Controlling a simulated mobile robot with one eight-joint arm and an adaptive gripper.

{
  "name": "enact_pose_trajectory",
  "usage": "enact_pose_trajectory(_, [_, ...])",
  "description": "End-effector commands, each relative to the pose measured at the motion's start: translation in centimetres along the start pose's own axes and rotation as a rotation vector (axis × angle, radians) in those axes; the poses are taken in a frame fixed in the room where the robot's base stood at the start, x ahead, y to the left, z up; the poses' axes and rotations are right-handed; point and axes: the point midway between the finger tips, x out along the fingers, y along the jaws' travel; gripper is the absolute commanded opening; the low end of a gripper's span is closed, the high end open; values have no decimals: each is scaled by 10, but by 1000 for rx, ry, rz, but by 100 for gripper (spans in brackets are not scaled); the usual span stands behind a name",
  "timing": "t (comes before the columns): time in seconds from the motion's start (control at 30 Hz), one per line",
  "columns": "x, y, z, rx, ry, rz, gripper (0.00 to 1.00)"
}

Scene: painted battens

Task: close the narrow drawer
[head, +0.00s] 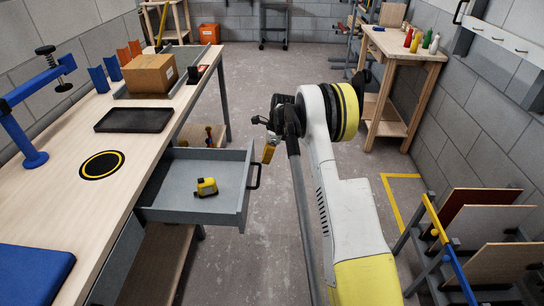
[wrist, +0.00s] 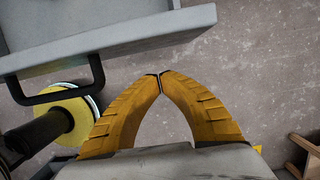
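The narrow drawer (head: 190,206) is grey and stands pulled out from under the workbench on the left in the head view. A yellow tape measure (head: 206,187) lies inside it. Its dark handle (head: 255,176) is on the front face, and the handle (wrist: 62,92) also shows at the upper left in the wrist view, below the drawer's front edge (wrist: 120,38). My gripper (head: 267,153) is just to the right of the drawer front, near the handle and apart from it. In the wrist view the yellow fingertips of my gripper (wrist: 160,76) meet, with nothing between them.
The workbench (head: 68,199) carries a black tray (head: 134,119), a cardboard box (head: 150,73) and a blue clamp stand (head: 32,158). A rack of panels (head: 480,235) stands at the right. A small table (head: 402,48) is at the back right. The floor beyond the drawer is clear.

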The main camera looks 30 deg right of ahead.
Motion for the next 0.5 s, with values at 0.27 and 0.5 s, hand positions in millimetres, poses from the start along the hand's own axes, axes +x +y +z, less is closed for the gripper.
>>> enact_pose_trajectory(0.27, [6,0,26,-1,0,0,0])
enact_pose_trajectory(0.5, [5,0,26,-1,0,0,0])
